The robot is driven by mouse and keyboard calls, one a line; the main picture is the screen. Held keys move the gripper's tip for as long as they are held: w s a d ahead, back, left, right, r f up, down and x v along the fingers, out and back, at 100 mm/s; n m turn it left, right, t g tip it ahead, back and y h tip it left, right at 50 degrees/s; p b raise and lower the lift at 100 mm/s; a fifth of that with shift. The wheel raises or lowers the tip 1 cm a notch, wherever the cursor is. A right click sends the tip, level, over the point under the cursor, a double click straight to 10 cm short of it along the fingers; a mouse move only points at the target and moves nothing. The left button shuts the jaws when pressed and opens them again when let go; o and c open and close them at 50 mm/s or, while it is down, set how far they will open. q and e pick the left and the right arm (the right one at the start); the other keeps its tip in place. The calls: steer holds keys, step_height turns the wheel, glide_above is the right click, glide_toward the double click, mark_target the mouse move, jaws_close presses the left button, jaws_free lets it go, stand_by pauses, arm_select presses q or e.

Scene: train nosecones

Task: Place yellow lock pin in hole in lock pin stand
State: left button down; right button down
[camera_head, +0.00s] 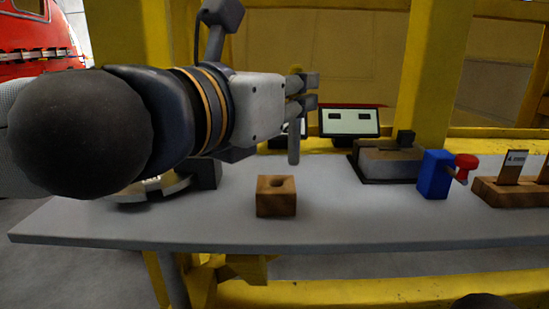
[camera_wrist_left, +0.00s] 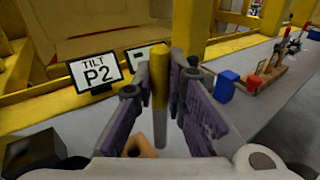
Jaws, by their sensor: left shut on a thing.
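The lock pin has a yellow upper part and a grey shaft. My left gripper (camera_head: 303,92) is shut on the lock pin (camera_head: 293,150), which hangs upright with its lower end free. In the left wrist view, the pin (camera_wrist_left: 160,75) stands between the two fingers. The lock pin stand (camera_head: 276,197) is a small brown wooden block on the table, with a round hole in its top. In the head view the pin's tip is above the block and a little right of the hole. In the wrist view the stand (camera_wrist_left: 141,145) is partly hidden by a finger. My right gripper is out of view.
The grey table (camera_head: 350,228) has free room around the stand. A screen (camera_head: 350,121) stands behind. A grey device (camera_head: 390,163), a blue block (camera_head: 434,175) with a red knob, and a wooden rack (camera_head: 505,193) stand to the right. My left arm hides the table's left part.

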arm_select(q)
steer(key=w+f, duration=0.1)
steer(key=f, duration=0.2)
steer(key=w+a+f+b, duration=0.1)
steer(key=w+f, duration=0.1)
steer(key=w+a+f, duration=0.1)
steer(key=f, duration=0.2)
steer(key=shift+w+a+f+b, duration=0.15)
steer(key=shift+f+b, duration=0.2)
steer(key=shift+f, duration=0.1)
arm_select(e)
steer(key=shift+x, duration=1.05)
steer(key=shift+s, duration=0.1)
arm_select(q)
steer(key=shift+f, duration=0.2)
steer(key=c, duration=1.6)
jaws_free()
steer(key=shift+c, duration=0.2)
steer(key=shift+r, duration=0.1)
